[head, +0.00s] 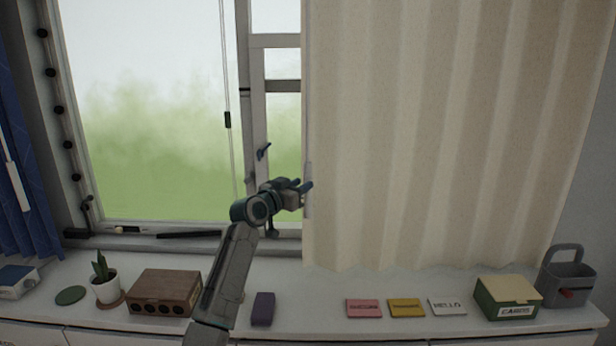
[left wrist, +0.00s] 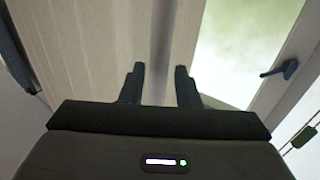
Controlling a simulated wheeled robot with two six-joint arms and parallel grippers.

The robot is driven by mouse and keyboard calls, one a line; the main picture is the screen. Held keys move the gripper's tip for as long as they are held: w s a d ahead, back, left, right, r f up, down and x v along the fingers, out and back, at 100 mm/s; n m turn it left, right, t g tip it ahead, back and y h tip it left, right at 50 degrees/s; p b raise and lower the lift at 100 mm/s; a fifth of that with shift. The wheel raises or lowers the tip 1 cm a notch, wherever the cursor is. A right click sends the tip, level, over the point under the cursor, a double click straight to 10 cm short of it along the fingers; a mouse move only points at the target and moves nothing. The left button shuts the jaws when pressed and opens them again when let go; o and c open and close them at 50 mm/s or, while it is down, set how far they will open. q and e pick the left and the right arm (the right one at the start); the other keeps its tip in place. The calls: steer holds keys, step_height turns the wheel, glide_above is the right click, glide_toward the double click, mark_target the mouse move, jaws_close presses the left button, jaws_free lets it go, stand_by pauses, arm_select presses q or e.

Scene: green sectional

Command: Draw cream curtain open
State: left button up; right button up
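The cream curtain (head: 440,130) hangs in folds over the right part of the window, its left edge near the middle of the head view. A pale upright strip (head: 308,185), like a pull handle, shows at that edge. My left gripper (head: 306,187) is at this edge. In the left wrist view its two fingers (left wrist: 159,85) are apart, with a greyish upright strip (left wrist: 160,45) between them and cream cloth (left wrist: 100,40) to the left. Contact between the fingers and the strip cannot be made out. My right gripper is not in view.
A white counter (head: 335,325) below holds a plant pot (head: 106,289), a brown box (head: 164,293), several small cards, a green-yellow box (head: 507,297) and a grey caddy (head: 568,284). A blue curtain (head: 25,170) hangs at far left. A window handle (head: 264,151) projects near my gripper.

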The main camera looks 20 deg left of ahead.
arm_select(q)
steer(key=shift+p+x, duration=0.55)
steer(key=shift+x, duration=1.45)
steer(key=shift+f, duration=0.1)
jaws_close()
